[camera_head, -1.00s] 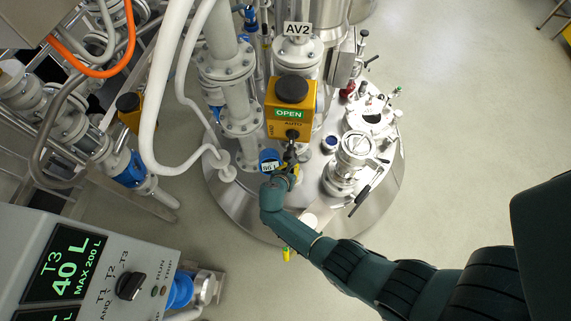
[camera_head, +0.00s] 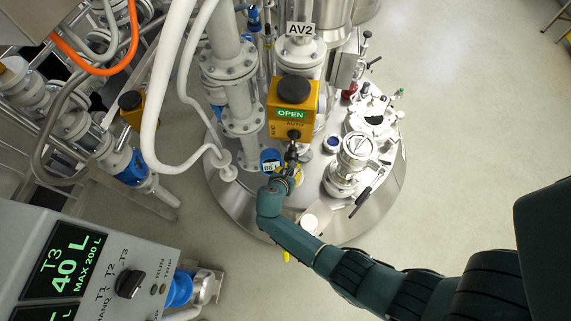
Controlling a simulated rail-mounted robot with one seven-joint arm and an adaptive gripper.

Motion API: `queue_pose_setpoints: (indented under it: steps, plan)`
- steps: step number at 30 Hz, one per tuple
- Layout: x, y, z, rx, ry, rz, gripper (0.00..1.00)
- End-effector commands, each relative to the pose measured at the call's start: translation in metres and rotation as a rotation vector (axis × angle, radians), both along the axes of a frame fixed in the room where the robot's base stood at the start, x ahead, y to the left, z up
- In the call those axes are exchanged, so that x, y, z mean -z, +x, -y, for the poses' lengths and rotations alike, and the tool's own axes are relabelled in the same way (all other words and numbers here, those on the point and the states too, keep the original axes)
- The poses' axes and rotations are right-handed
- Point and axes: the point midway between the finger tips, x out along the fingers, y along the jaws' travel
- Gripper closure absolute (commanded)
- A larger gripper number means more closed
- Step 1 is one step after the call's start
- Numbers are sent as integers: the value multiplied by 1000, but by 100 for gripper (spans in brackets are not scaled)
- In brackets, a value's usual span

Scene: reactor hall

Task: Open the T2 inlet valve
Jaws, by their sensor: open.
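A yellow valve actuator box (camera_head: 293,108) with a round black top stands below a white AV2 label (camera_head: 299,29). Its green window reads OPEN, and AUTO is printed below it. A small black selector knob (camera_head: 294,134) sits on its lower front. No label reading T2 inlet valve can be made out. My gripper (camera_head: 291,152) is just below this knob, pointing up at it, with its jaws open. The fingers are small and dark here, so I cannot tell whether they touch the knob. My wrist hides part of the vessel lid below.
A steel vessel lid (camera_head: 231,198) with several fittings surrounds the actuator. A blue-capped fitting (camera_head: 270,158) is close left of my gripper. White hoses (camera_head: 166,90) hang at left. A control panel (camera_head: 100,262) showing T3 40 L stands lower left.

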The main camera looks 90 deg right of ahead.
Motion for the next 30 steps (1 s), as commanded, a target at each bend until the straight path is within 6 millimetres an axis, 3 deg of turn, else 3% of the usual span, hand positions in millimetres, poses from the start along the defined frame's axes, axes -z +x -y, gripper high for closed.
queue_pose_setpoints:
  steps: [6,11,30]
  plan:
    - [-39,17,-37,-4,0,1,49]
    - [-56,24,-53,-1,1,0,49]
    - [-61,25,-56,2,2,-2,49]
